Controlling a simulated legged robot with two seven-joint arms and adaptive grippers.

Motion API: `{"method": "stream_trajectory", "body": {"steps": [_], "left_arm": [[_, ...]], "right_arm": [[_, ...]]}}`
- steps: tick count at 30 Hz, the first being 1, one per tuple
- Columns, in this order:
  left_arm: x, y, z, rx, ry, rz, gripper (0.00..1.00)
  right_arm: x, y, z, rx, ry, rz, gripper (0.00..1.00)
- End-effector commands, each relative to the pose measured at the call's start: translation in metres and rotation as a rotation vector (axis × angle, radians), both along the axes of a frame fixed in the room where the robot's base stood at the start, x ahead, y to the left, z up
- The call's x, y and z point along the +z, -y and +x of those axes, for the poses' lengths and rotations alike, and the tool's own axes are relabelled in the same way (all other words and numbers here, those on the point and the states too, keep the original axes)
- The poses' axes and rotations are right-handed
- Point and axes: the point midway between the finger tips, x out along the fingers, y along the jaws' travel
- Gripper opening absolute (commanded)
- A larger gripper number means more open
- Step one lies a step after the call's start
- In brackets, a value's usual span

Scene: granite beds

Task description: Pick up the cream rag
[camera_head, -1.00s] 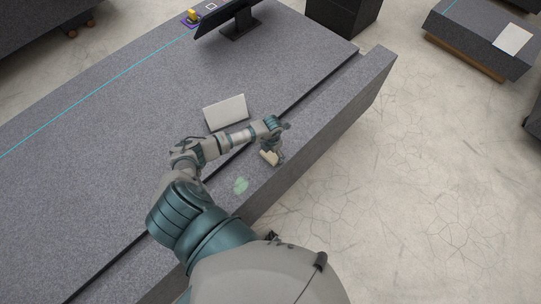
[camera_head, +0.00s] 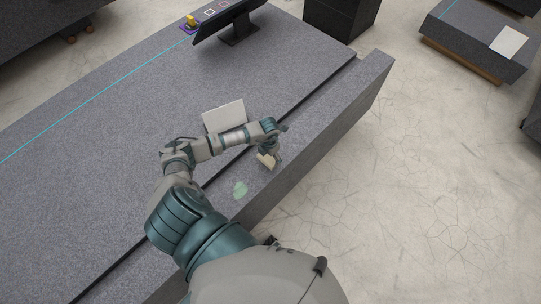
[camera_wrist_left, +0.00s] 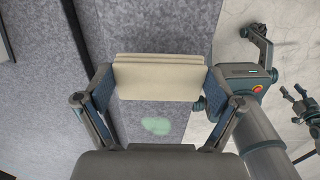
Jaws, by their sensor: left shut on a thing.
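The cream rag (camera_wrist_left: 158,80) looks like a folded, layered block in the left wrist view. It sits between the two fingers of my left gripper (camera_wrist_left: 155,92), which touch it at both ends. In the head view the rag (camera_head: 266,160) shows below the left gripper (camera_head: 269,153), over the narrow front ledge of the granite bed. I cannot tell whether it is clear of the ledge. My right gripper (camera_wrist_left: 304,100) shows in part at the right edge of the left wrist view; its jaw state is unclear.
A pale green patch (camera_head: 240,189) lies on the ledge near the rag. A dark monitor (camera_head: 230,28) stands at the far end. Open floor (camera_head: 400,200) lies to the right.

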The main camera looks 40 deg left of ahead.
Motion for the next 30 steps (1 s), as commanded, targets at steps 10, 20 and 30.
{"method": "stream_trajectory", "body": {"steps": [10, 20, 30], "left_arm": [[0.008, 0.027, -0.09, -0.005, -0.006, 0.0, 0.69], [0.012, 0.041, -0.136, -0.001, -0.003, -0.001, 0.69], [0.013, 0.042, -0.139, -0.001, -0.002, -0.001, 0.69]], "right_arm": [[-0.003, 0.003, -0.006, 0.002, 0.0, -0.003, 0.59], [-0.004, 0.003, -0.007, 0.003, -0.001, -0.001, 0.59], [-0.004, 0.0, -0.009, 0.002, -0.005, 0.001, 0.59]]}}
